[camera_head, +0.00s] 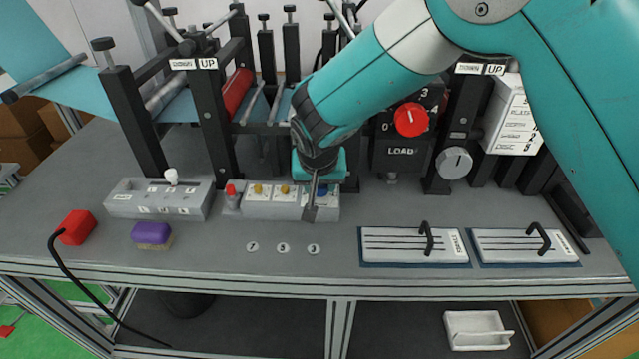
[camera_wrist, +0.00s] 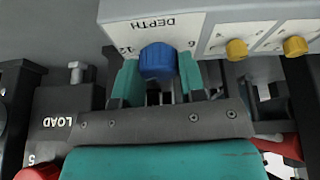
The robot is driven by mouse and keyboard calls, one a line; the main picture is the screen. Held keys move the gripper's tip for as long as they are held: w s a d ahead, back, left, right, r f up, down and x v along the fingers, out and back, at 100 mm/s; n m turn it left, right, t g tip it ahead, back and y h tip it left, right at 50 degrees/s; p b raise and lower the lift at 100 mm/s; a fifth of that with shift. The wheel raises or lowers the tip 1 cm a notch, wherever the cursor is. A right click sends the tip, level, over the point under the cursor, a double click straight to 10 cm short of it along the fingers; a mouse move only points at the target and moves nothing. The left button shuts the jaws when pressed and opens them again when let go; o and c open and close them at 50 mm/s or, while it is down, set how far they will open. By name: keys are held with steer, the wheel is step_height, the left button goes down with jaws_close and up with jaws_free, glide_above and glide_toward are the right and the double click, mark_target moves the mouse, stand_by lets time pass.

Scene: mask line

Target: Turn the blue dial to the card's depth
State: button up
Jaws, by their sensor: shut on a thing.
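The blue dial (camera_wrist: 158,62) shows in the wrist view on a pale panel marked DEPTH, with the marks 12 and 6 at its sides. My gripper (camera_wrist: 159,78) has its teal fingers on either side of the dial and is shut on it. In the head view, my gripper (camera_head: 317,192) reaches down to the right end of the pale control box (camera_head: 271,209), and the dial (camera_head: 322,190) is partly hidden behind it. Its pointer setting cannot be read. A white printed card (camera_head: 513,122) stands at the right; its small lines are hard to read.
Yellow knobs (camera_head: 257,189) and a red knob (camera_head: 231,190) sit left of the dial. A red LOAD dial (camera_head: 411,119) is behind. Numbered discs (camera_head: 283,248), a purple brush (camera_head: 151,233) and two handled plates (camera_head: 414,246) lie on the bench.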

steer(key=m+h, duration=0.1)
steer(key=m, duration=0.2)
steer(key=m+h+b, duration=0.1)
steer(key=m, duration=0.2)
steer(key=shift+g, duration=0.3)
stand_by(0.4)
steer(key=o, duration=0.9)
steer(key=v, duration=1.7)
steer(key=shift+a+r+b, duration=0.2)
steer(key=shift+a+b, duration=0.15)
steer(key=shift+b, duration=0.05)
steer(key=shift+w, duration=0.15)
